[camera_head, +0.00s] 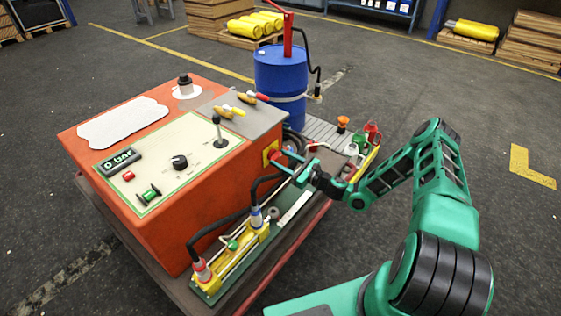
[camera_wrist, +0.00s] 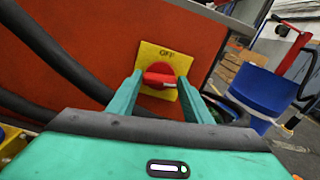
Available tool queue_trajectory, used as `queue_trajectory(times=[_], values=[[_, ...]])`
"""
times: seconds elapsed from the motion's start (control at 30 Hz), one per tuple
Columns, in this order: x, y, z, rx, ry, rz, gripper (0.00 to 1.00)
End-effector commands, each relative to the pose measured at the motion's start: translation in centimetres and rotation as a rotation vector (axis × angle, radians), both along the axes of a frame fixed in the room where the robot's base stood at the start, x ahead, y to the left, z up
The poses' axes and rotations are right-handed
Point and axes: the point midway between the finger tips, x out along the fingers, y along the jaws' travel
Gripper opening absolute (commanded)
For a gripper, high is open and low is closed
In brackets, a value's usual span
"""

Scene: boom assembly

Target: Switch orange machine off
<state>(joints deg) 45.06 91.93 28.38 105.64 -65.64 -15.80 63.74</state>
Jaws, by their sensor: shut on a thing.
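The orange machine (camera_head: 165,160) stands at the left of the head view. Its near right side fills much of the wrist view (camera_wrist: 95,45). On that side is a red rotary switch (camera_wrist: 160,76) on a yellow plate (camera_wrist: 163,52). The plate reads "OFF" at its top. The switch handle lies roughly level across the wrist view. My gripper (camera_wrist: 158,92) has its two green fingers on either side of the switch and is shut on it. In the head view, my gripper (camera_head: 284,163) reaches the machine's side and partly covers the switch.
Black cables (camera_head: 222,230) run along the machine's side, close to my gripper. A blue barrel (camera_head: 281,82) with a red pump stands behind. Small coloured bottles (camera_head: 362,140) stand at the platform's right end.

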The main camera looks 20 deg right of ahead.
Motion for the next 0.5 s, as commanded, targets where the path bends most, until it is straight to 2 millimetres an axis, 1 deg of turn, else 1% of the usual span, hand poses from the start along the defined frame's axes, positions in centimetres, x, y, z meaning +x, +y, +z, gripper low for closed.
queue_trajectory(times=[0.5], values=[[-0.26,0.23,-0.16,-0.385,-0.279,0.003,0.23]])
